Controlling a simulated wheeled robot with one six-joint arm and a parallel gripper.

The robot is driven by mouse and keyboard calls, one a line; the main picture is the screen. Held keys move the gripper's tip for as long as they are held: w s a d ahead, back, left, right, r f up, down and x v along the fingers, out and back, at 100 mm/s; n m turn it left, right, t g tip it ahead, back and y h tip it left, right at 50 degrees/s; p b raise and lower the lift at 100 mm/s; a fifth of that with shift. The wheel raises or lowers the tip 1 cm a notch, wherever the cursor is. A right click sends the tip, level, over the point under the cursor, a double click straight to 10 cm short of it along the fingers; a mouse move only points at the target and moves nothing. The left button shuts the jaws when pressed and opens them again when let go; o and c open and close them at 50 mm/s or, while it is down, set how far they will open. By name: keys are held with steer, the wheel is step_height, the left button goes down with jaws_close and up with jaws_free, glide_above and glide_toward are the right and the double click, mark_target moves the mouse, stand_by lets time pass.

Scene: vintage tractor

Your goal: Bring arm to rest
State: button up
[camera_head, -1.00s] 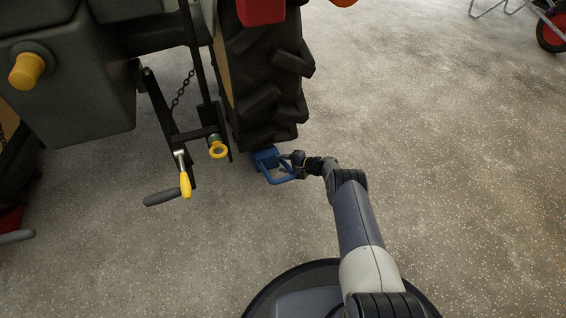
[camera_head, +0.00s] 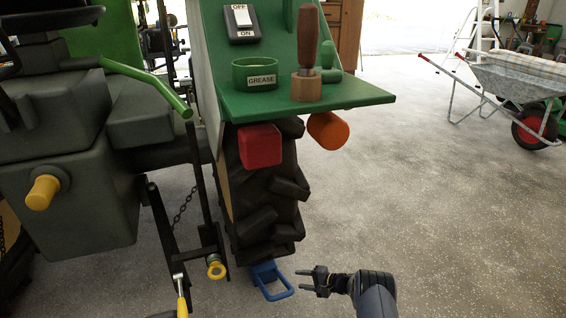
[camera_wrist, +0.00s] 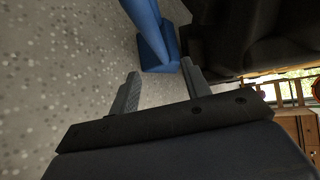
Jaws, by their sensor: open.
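My gripper (camera_head: 312,281) is open and empty, to the right of a blue wheel chock (camera_head: 268,279) in the head view. The chock sits on the floor against the foot of the tractor's black rear tyre (camera_head: 268,200), with its looped handle toward my gripper. A gap shows between the fingertips and the handle. In the wrist view the two fingers (camera_wrist: 162,84) are spread apart, and the blue chock (camera_wrist: 158,50) lies just beyond them. My arm reaches in from the lower right of the head view.
A green shelf (camera_head: 350,95) with a grease cup (camera_head: 254,73) and a wooden-handled tool overhangs the tyre. Red and orange lamps hang below it. A hand crank and levers stand left of the tyre. A wheelbarrow (camera_head: 515,80) stands at the far right. The floor right of my arm is clear.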

mark_target(281, 276)
steer(key=b+x, duration=0.1)
steer(key=x, duration=0.2)
steer(key=b+x, duration=0.2)
steer(key=x, duration=0.1)
steer(key=b+x, duration=0.2)
steer(key=x, duration=0.2)
steer(key=shift+d+f, duration=0.15)
steer(key=shift+f, duration=0.1)
steer(key=shift+w+a+f+b, duration=0.1)
steer(key=shift+w+a+b, duration=0.1)
steer(key=shift+a+b, duration=0.25)
steer(key=shift+r, duration=0.3)
steer(key=shift+f, duration=0.1)
